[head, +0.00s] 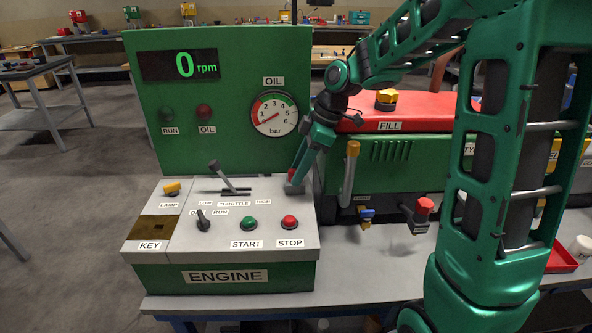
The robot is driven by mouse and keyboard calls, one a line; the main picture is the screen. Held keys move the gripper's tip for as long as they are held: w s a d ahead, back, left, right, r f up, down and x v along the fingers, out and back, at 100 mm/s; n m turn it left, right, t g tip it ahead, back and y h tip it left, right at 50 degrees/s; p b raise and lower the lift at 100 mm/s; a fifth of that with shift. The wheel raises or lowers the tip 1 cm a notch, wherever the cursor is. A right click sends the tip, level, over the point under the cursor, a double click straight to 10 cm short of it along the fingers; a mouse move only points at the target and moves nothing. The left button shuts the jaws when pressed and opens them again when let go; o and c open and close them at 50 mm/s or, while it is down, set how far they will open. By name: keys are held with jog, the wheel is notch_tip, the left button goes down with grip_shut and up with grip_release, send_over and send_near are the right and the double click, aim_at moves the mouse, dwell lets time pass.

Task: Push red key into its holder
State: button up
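My gripper (300,180) points down at the far right corner of the engine console, in front of the oil gauge panel. A small red piece (291,174), perhaps the red key, shows at its fingertips, with a small grey part just below. The fingers partly hide it, and I cannot tell whether they are closed on it. A brown plate (154,228) above the KEY label lies at the console's left front. I cannot make out a key or slot on it.
The engine console (215,245) carries a throttle lever (229,178), a yellow lamp knob (172,188), a black switch (203,218), a green START button (249,223) and a red STOP button (289,222). A yellow-handled lever (350,170) and a red-knobbed valve (424,207) stand to the right.

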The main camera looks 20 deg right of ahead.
jog(key=v, duration=1.1)
jog(key=s+f+m+t+h, duration=0.35)
jog(key=s+f+m, duration=0.35)
jog(key=s+m, duration=0.5)
jog(key=s+d+f+m+g, duration=0.1)
jog(key=s+d+m+g, duration=0.1)
jog(key=s+d+m, duration=0.2)
jog(key=s+d+f+m+g, duration=0.2)
jog(key=s+d, duration=0.6)
jog(key=s, duration=0.5)
jog(key=m+g, duration=0.1)
jog(key=m, duration=0.1)
jog(key=shift+s+m, duration=0.35)
jog(key=shift+m, duration=0.05)
jog(key=shift+d+h, duration=0.15)
jog(key=shift+h, duration=0.1)
